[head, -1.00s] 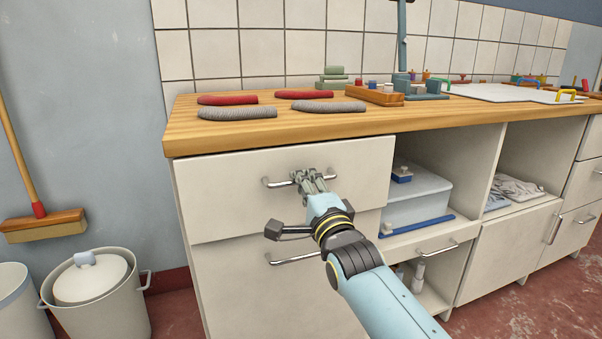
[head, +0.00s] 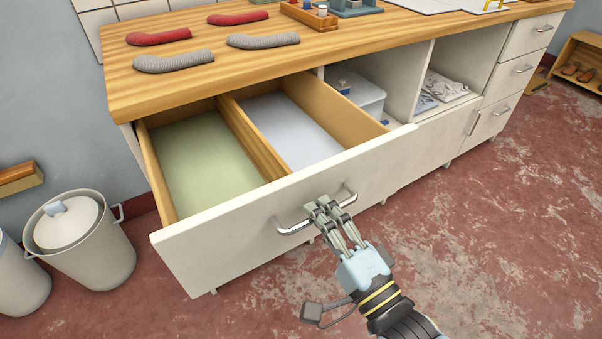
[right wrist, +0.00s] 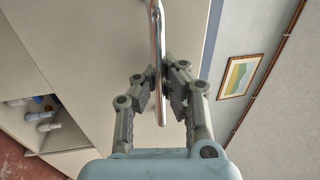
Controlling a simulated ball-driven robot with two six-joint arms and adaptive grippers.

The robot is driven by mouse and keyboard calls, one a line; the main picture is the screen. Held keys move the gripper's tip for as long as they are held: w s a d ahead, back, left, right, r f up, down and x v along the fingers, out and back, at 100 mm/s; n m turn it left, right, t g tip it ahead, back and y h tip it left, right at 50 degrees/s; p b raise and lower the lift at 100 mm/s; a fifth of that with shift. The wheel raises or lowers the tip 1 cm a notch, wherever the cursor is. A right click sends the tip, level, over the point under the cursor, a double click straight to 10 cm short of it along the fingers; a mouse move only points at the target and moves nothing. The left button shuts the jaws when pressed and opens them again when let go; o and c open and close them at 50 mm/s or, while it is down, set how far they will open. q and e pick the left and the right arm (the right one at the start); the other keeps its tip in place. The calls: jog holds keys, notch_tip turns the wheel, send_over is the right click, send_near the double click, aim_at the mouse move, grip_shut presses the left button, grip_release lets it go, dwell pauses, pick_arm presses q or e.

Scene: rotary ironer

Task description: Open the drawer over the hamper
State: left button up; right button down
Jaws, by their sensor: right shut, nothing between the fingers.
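The top drawer (head: 215,250) of the left cabinet stands pulled far out. Its inside shows a green-floored compartment (head: 205,160) on the left and a pale-floored one (head: 290,130) on the right, both empty. The drawer's metal bar handle (head: 292,229) is on its front and also shows in the right wrist view (right wrist: 157,30). My right gripper (head: 328,207) is at the middle of the handle, its fingers shut with nothing gripped; in the right wrist view (right wrist: 160,78) they lie close about the bar. The hamper front below is hidden behind the drawer. My left gripper is not in view.
The wooden worktop (head: 330,45) holds red and grey curved sleeves (head: 262,40). A lidded white bin (head: 85,250) stands on the floor left of the drawer. Open shelves with a plastic box (head: 355,95) are on the right. The red floor in front is clear.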

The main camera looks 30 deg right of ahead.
jog(key=shift+s+f, duration=0.1)
jog(key=shift+s, duration=1.1)
jog(key=c, duration=2)
grip_release()
jog(key=o, duration=0.6)
jog(key=s, duration=0.4)
jog(key=s+f, duration=0.1)
jog(key=s, duration=0.3)
jog(key=s+f, duration=0.1)
jog(key=s, duration=0.2)
jog(key=shift+s+d+f, duration=0.1)
jog(key=shift+s+d, duration=0.15)
jog(key=shift+s, duration=0.15)
